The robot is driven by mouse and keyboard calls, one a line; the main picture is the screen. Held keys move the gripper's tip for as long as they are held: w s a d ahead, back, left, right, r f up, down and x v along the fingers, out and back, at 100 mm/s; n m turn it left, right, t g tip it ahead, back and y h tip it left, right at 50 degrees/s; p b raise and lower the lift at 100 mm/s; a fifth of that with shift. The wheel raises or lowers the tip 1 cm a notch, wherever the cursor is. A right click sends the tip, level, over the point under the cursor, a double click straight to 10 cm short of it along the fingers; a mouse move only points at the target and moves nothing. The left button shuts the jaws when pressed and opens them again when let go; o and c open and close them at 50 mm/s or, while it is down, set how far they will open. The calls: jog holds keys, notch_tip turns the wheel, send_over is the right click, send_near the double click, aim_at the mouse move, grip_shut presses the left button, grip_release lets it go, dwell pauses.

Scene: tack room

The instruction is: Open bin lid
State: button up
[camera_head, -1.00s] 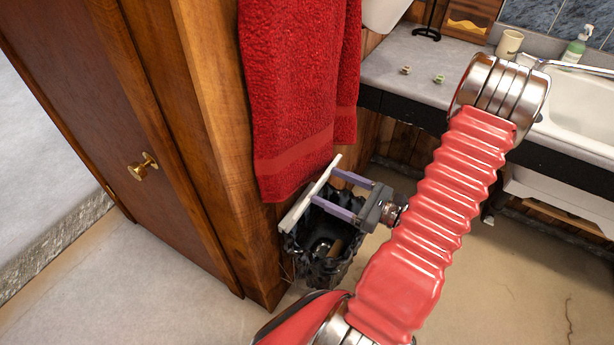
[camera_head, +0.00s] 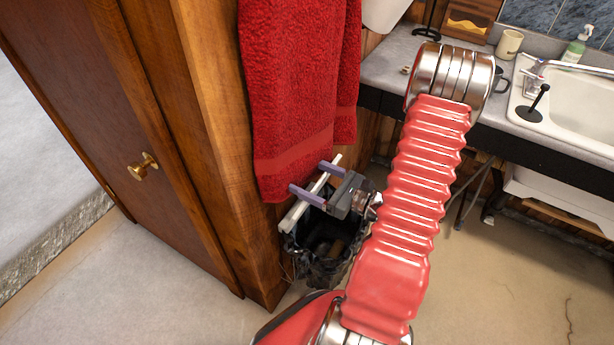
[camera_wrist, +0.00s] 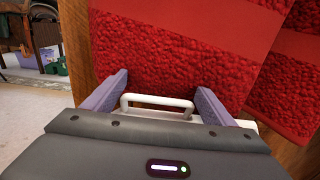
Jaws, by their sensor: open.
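The bin (camera_head: 345,262) stands on the floor against the wooden cabinet, lined with a black bag. Its mouth is uncovered and its dark inside shows. The white lid (camera_head: 291,217) stands raised, seen almost edge-on, at the bin's cabinet side. In the wrist view, the white lid handle (camera_wrist: 157,101) lies between my spread fingers. My gripper (camera_head: 309,177) is open above the bin, and its fingers reach across the lid's upper edge towards the towel. It also shows in the wrist view (camera_wrist: 162,83). The gripper body hides part of the lid, so contact cannot be told.
A red towel (camera_head: 300,90) hangs on the cabinet (camera_head: 130,110) right behind the lid. A counter (camera_head: 385,75) with a sink (camera_head: 580,105) stands to the right. The floor (camera_head: 490,290) in front is clear.

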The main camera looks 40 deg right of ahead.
aim_at(319, 182)
jog(key=shift+c, duration=0.3)
jog(key=shift+d, duration=0.1)
jog(key=c, duration=1.2)
jog(key=shift+f+v, duration=0.2)
jog(key=shift+v, duration=0.6)
jog(key=shift+f+v, duration=0.15)
jog(key=shift+v, duration=0.7)
jog(key=shift+d, duration=0.15)
